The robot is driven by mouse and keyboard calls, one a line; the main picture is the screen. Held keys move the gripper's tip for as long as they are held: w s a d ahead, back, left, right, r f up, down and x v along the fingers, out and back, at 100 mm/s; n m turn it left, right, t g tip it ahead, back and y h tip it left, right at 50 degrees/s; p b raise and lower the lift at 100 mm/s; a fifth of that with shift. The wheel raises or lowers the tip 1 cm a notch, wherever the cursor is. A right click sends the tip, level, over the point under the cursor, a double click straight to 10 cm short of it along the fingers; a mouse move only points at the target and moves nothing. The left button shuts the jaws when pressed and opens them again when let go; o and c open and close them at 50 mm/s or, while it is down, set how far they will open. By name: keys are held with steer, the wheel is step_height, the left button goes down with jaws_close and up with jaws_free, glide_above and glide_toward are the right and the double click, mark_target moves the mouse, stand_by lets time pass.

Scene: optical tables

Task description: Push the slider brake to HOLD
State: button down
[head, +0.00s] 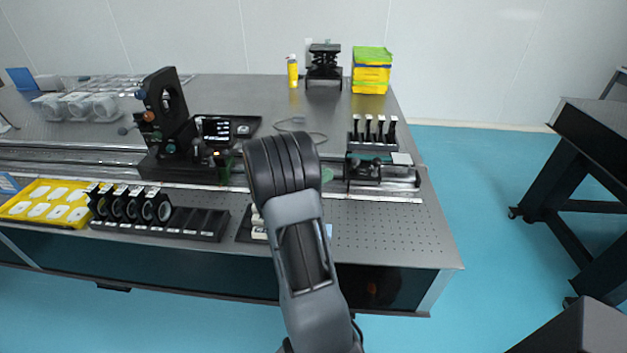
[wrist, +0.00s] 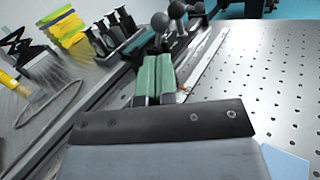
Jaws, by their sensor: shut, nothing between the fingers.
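My gripper (wrist: 153,80) shows in the wrist view with its two green fingers pressed together and nothing between them. In the head view my arm hides most of it; a bit of green shows beside the arm. A dark slider carriage (head: 372,167) sits on the rail (head: 400,187) at the right end of the table. In the wrist view several dark ball-ended knobs (wrist: 177,11) stand beyond the fingertips, near the rail. The fingers point toward them and appear apart from them. I cannot tell which knob is the brake, and no HOLD mark is readable.
A row of dark upright holders (head: 373,132) stands behind the carriage. A lens rack (head: 170,221) and a yellow tray (head: 45,203) lie at front left. A tall black optic mount (head: 165,105) with a small screen stands left of my arm. The perforated tabletop (head: 395,235) at front right is clear.

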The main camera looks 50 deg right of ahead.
mark_target(355, 164)
steer(key=x, duration=0.7)
steer(key=shift+d+r+p, duration=0.1)
steer(key=shift+p, duration=0.2)
